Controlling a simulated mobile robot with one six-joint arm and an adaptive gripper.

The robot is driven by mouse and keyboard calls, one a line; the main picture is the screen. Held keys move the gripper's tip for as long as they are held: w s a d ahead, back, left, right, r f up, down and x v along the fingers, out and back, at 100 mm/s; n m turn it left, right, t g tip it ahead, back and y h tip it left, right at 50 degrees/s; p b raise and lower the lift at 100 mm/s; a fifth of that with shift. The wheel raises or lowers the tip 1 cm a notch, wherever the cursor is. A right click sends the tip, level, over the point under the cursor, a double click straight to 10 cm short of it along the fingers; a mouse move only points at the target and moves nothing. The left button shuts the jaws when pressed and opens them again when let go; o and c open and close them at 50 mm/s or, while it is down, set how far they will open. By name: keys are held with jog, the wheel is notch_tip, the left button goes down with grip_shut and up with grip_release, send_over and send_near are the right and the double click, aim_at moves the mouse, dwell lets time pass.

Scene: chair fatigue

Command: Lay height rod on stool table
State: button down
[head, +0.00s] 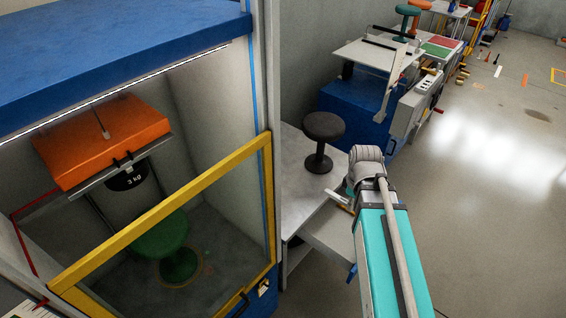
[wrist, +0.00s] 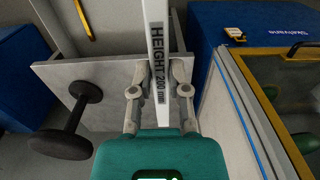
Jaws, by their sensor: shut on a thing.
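The height rod (wrist: 158,65) is a white bar with the black label "HEIGHT 200 mm". In the wrist view it runs upright through the picture between the fingers of my gripper (wrist: 160,92), which is shut on it. In the head view my gripper (head: 349,195) is partly hidden by my arm, and a short piece of the rod (head: 337,198) shows left of it. The stool table (head: 296,190) is a light grey top beside the blue-roofed booth; it also shows in the wrist view (wrist: 105,75). The rod appears over the table; its exact height above it is unclear.
A dark round stool (head: 323,128) stands on the table, left of the rod in the wrist view (wrist: 80,117). The yellow-framed test booth (head: 165,222) is at the left. A blue cabinet (head: 345,108) stands behind. Open floor lies to the right.

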notch_tip(320, 180, up, 20)
jog(key=p, duration=1.8)
jog(key=shift+p, duration=0.3)
jog(key=shift+s+f, duration=0.1)
jog(key=shift+f, duration=0.05)
